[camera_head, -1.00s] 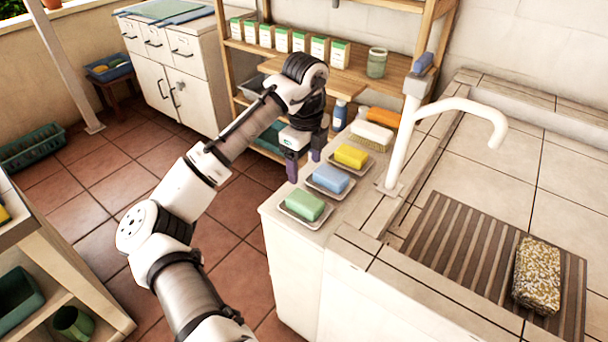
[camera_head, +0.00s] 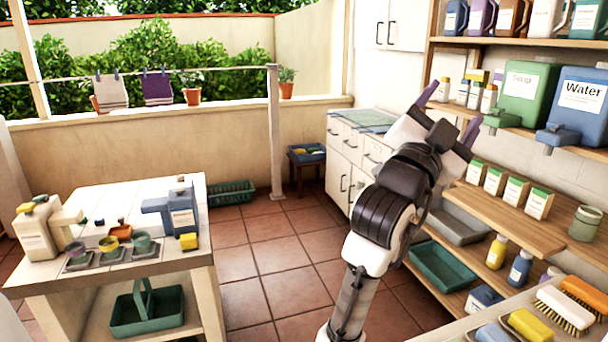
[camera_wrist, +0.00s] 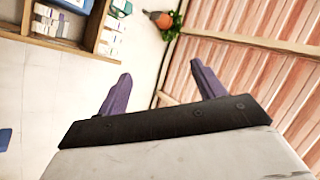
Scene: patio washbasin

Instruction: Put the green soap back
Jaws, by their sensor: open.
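The green soap is not in view now; the head view cuts off the near end of the counter. A blue soap (camera_head: 492,333) and a yellow soap (camera_head: 530,324) lie at the lower right edge of the head view. My gripper (camera_head: 450,112) is raised high in front of the shelving, well above the counter. Its purple fingers are spread apart. In the wrist view my gripper (camera_wrist: 160,76) is open with nothing between the fingers, facing the wall and the slatted ceiling.
A wooden shelf unit (camera_head: 470,191) with boxes and jugs stands close to my gripper's right. A white brush (camera_head: 565,310) lies beside the yellow soap. A table (camera_head: 205,245) with jugs and cups stands at left. The tiled floor (camera_head: 262,240) between is clear.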

